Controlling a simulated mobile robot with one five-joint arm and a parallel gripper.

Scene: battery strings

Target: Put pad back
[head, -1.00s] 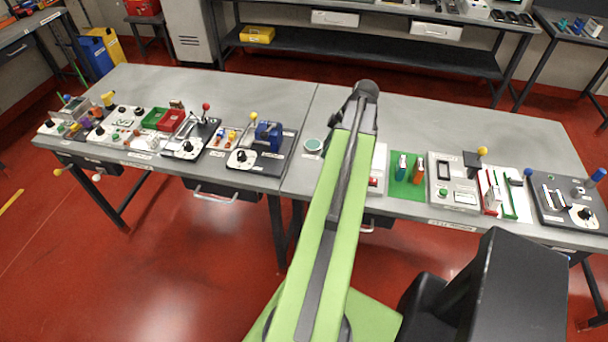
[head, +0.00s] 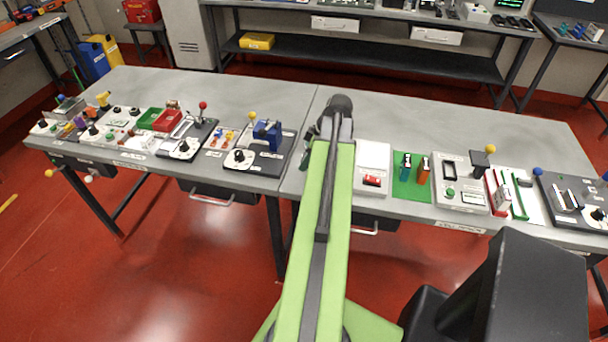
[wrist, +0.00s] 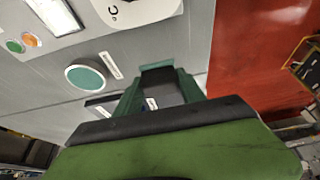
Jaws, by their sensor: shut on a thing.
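My gripper (wrist: 160,88) has dark green fingers and points down over the bench in the wrist view. It is shut on a small dark piece (wrist: 157,72) across its fingertips, which seems to be the pad; its shape is mostly hidden. A round teal disc with a pale rim (wrist: 87,77) lies on the grey bench left of the gripper, beside a small label. A dark rectangular outline (wrist: 100,103) is close to the left finger. In the head view my arm hides most of the gripper; a dark green bit of it (head: 305,158) shows left of the arm.
The grey bench (head: 380,115) has free room at its back. A blue vise-like fixture (head: 267,133) stands left of my arm. A white panel with a red switch (head: 372,160) and a green mat (head: 409,188) are on the right. The bench edge is near the gripper.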

